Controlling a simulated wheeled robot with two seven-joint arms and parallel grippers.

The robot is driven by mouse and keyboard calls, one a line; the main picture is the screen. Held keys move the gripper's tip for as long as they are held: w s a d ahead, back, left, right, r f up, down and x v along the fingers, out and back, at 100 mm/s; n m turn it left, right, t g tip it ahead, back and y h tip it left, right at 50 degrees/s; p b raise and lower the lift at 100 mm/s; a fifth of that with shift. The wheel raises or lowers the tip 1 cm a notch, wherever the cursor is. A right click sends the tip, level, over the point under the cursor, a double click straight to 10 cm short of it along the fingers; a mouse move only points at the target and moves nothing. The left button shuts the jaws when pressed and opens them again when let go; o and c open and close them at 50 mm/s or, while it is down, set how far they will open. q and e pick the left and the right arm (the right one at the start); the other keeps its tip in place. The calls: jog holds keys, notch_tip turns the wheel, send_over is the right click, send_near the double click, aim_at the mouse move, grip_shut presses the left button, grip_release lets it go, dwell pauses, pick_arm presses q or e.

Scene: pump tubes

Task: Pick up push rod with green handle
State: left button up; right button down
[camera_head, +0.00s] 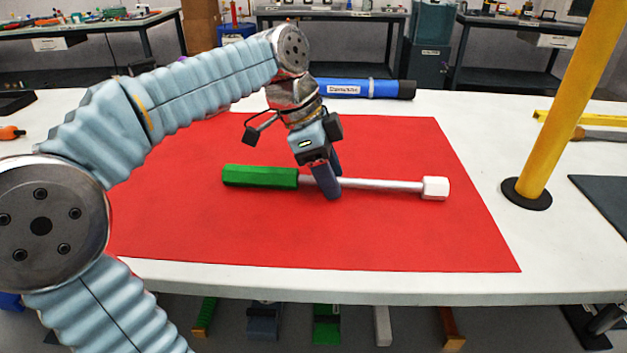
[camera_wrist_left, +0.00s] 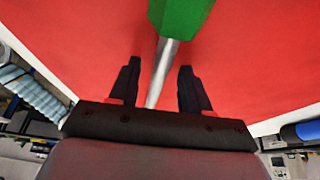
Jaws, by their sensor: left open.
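The push rod lies across the red mat (camera_head: 190,225), with its green handle (camera_head: 260,177) at the left, a silver shaft (camera_head: 385,185) and a white block-shaped end (camera_head: 435,188) at the right. My left gripper (camera_head: 327,190) points down at the shaft just right of the handle. In the left wrist view the two dark fingers (camera_wrist_left: 157,85) are open, one on each side of the silver shaft (camera_wrist_left: 160,75), with a gap on both sides. The green handle (camera_wrist_left: 180,18) shows beyond the fingertips. My right gripper is not in view.
A blue tube with black ends (camera_head: 365,88) lies behind the mat. A yellow pole (camera_head: 570,100) stands on a black base at the right of the white table (camera_head: 470,140). A yellow bar (camera_head: 590,118) and a dark mat (camera_head: 605,200) lie farther right. The mat's front is clear.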

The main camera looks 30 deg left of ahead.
pick_arm(q)
grip_shut()
jog(key=shift+r, duration=0.1)
dwell(0.3)
